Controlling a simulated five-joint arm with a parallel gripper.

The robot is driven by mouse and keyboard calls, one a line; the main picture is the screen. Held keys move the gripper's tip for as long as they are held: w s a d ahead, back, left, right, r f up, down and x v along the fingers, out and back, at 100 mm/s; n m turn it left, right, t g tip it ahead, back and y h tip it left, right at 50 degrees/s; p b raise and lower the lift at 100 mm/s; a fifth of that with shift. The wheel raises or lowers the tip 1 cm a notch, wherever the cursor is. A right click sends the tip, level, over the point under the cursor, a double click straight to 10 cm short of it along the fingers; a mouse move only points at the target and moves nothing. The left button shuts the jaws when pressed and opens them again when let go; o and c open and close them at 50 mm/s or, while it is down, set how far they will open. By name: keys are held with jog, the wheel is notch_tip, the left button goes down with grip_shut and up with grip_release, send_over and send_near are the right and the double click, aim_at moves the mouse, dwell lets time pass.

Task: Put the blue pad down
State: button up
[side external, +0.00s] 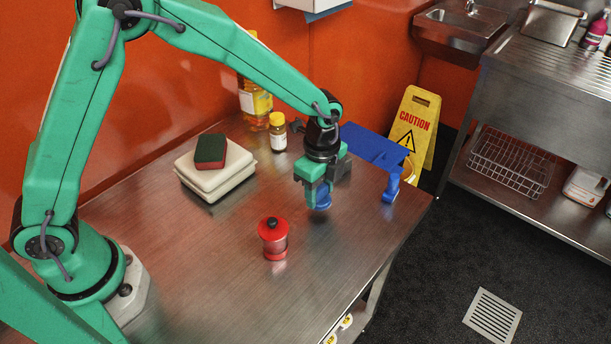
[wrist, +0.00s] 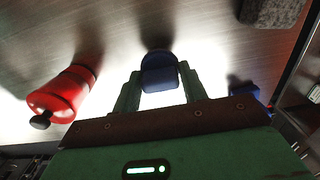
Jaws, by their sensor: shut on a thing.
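The blue pad (side external: 322,198) is between the fingertips of my gripper (side external: 318,190), which is shut on it. In the side view it hangs low over the steel table (side external: 220,270), with a dark shadow beneath it; it looks slightly above the surface, though the gap is hard to judge. In the wrist view the blue pad (wrist: 159,72) shows as a small rounded block between the two green fingers of my gripper (wrist: 160,88). Its underside is hidden.
A red canister (side external: 272,238) stands left of the pad. A grey block (side external: 343,168) is close behind my gripper. A blue flat-topped thing (side external: 372,146) stands at the back right. White containers (side external: 215,178) bear a sponge (side external: 210,150); bottles stand behind. The front table is clear.

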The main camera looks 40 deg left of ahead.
aim_at(320, 188)
jog(key=shift+f, duration=1.1)
jog(key=shift+f, duration=0.15)
jog(key=o, duration=1)
notch_tip(320, 188, up, 12)
jog(key=shift+r, duration=0.2)
